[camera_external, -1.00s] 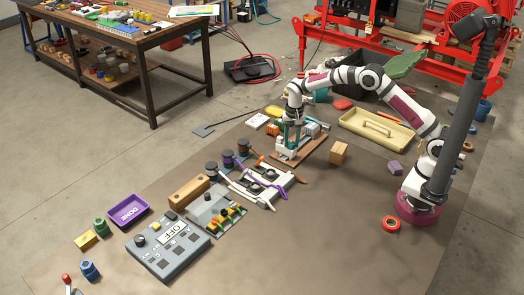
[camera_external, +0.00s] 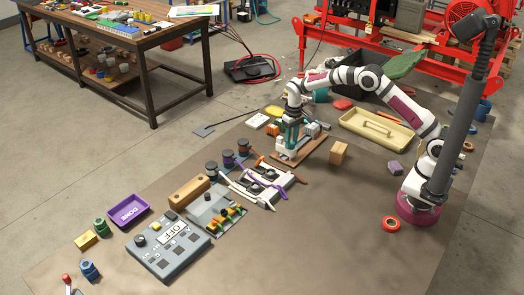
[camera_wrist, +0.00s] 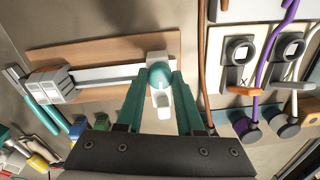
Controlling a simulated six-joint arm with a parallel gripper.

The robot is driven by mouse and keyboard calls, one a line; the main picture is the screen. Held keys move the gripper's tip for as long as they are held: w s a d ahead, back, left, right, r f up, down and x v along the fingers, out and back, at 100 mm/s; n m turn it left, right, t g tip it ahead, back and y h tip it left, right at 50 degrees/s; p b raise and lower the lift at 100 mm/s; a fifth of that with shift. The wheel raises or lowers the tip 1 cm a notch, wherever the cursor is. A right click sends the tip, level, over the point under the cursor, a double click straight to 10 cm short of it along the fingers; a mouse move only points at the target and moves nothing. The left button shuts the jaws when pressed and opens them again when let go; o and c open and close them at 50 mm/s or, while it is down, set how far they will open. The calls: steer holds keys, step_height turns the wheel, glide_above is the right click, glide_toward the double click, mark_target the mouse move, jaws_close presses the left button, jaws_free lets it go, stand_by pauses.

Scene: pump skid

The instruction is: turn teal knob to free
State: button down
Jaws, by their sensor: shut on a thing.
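The teal knob (camera_wrist: 159,75) is round and sits on a white fitting with a white lever end (camera_wrist: 163,104) below it. The fitting is part of a device on a wooden board (camera_wrist: 105,52). My gripper (camera_wrist: 161,78) has its teal fingertips on either side of the knob and is shut on it. In the external view my gripper (camera_external: 291,138) points down over the board (camera_external: 314,150), where the fingers hide most of the knob. I cannot read any position mark on the device.
A vise-like grey block (camera_wrist: 50,84) stands at the board's other end. White panels with black ring fittings (camera_wrist: 238,50) and purple and white cables lie close to the right in the wrist view. A wooden block (camera_external: 338,152) and a beige tray (camera_external: 378,129) are nearby.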

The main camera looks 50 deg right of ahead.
mark_target(292, 142)
stand_by(0.4)
steer(key=c, duration=0.5)
jaws_free()
steer(key=r, duration=1.5)
steer(key=shift+d+r, duration=0.2)
steer(key=shift+r, duration=0.2)
steer(key=shift+s, duration=0.1)
